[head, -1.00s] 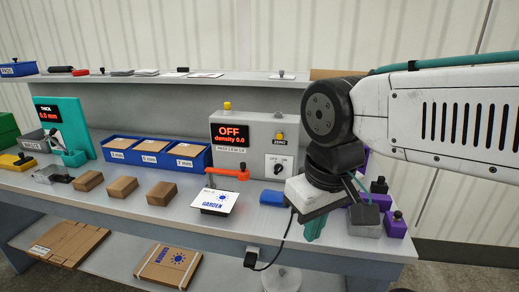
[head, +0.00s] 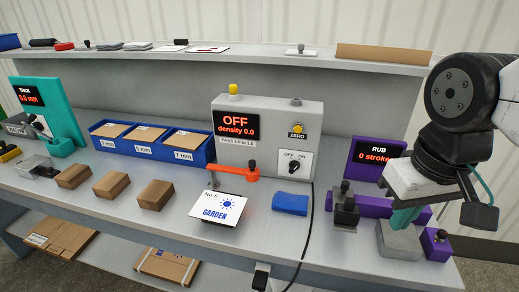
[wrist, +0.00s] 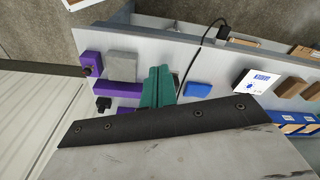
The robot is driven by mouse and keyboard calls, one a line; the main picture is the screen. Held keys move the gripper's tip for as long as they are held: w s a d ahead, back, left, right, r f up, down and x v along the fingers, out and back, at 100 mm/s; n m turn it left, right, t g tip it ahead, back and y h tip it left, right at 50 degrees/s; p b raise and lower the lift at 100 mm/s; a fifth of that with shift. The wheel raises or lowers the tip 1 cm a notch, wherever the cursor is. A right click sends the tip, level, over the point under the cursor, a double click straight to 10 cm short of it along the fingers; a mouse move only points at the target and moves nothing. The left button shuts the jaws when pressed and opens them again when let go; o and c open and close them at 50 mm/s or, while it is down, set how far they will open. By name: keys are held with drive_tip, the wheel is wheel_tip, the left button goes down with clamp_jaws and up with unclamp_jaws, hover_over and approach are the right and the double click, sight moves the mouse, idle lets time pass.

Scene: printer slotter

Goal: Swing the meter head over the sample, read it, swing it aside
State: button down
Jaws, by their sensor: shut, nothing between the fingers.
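The meter is a grey box (head: 299,130) whose display (head: 236,126) reads "OFF" and "density 0.0". A black rotary switch (head: 294,166) sits on its lower right front. My gripper (head: 403,217) is shut and empty, fingertips down near the grey block at the right, well away from the meter arm.
A blue pad (head: 290,203) lies between card and purple rub station (head: 374,205). A grey block (head: 399,240) is close to my fingertips. Blue bins (head: 152,143), brown blocks (head: 155,194) and a teal thickness gauge (head: 54,110) stand left. A black cable hangs over the bench edge.

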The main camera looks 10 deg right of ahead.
drive_tip(key=w+a+r+t, duration=0.1)
drive_tip(key=w+a+r, duration=0.15)
drive_tip(key=w, duration=0.75)
drive_tip(key=w+a+r, duration=0.1)
drive_tip(key=w+a, duration=0.3)
drive_tip(key=w, duration=0.5)
drive_tip(key=w+a+f+m+t, duration=0.1)
drive_tip(key=w+a+f, duration=0.3)
drive_tip(key=w+a, duration=0.9)
drive_tip(key=shift+w, duration=0.45)
drive_tip(key=x, duration=1)
drive_tip(key=shift+w+d, duration=0.15)
drive_tip(key=shift+d, duration=0.15)
drive_tip(key=shift+d+m+h, duration=0.1)
drive_tip(key=shift+m+h, duration=0.2)
drive_tip(key=shift+m, duration=0.1)
